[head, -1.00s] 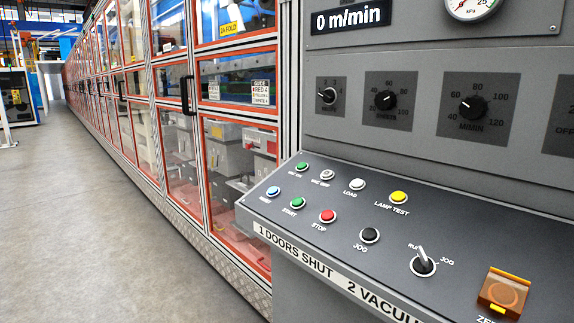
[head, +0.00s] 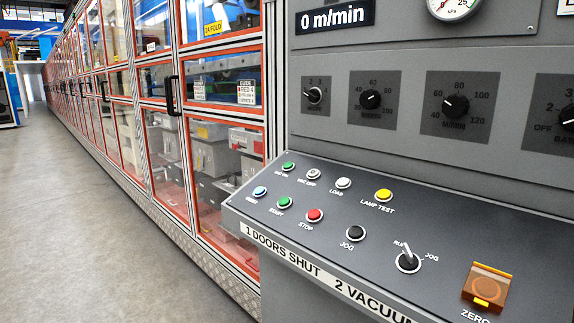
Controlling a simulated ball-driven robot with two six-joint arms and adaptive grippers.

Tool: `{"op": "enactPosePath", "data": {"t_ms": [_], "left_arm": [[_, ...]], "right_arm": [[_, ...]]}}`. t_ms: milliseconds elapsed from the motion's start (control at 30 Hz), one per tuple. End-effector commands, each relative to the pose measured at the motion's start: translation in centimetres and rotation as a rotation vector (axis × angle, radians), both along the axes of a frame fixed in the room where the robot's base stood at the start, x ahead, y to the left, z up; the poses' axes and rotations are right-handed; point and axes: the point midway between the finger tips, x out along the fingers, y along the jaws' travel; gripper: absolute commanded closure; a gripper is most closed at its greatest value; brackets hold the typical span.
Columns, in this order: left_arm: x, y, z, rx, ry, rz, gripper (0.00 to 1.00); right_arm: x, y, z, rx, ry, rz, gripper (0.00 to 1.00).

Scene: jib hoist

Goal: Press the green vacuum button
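The green vacuum button (head: 288,166), labelled VAC ON, is at the far left of the back row on the sloped grey console (head: 330,262). A white VAC OFF button (head: 313,173) sits just right of it. A second green button (head: 284,202), labelled START, is in the front row below it. Nothing touches the vacuum button. Neither of my grippers shows in the head view.
The console also carries a white LOAD button (head: 343,183), a yellow LAMP TEST button (head: 383,195), a red STOP button (head: 315,215), a black JOG button (head: 355,233) and an amber cover (head: 487,286). Glazed doors (head: 165,150) run along the left, beside open floor (head: 80,220).

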Motion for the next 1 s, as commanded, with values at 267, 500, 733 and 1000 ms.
{"op": "enactPosePath", "data": {"t_ms": [267,500,733,1000], "left_arm": [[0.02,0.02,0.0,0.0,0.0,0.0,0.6],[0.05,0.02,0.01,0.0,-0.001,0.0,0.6],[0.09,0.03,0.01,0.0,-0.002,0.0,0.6],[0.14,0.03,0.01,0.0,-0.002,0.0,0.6]], "right_arm": [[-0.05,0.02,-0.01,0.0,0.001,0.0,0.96],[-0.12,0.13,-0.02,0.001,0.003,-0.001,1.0],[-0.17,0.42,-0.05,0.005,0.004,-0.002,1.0],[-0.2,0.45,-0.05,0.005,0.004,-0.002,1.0]]}}
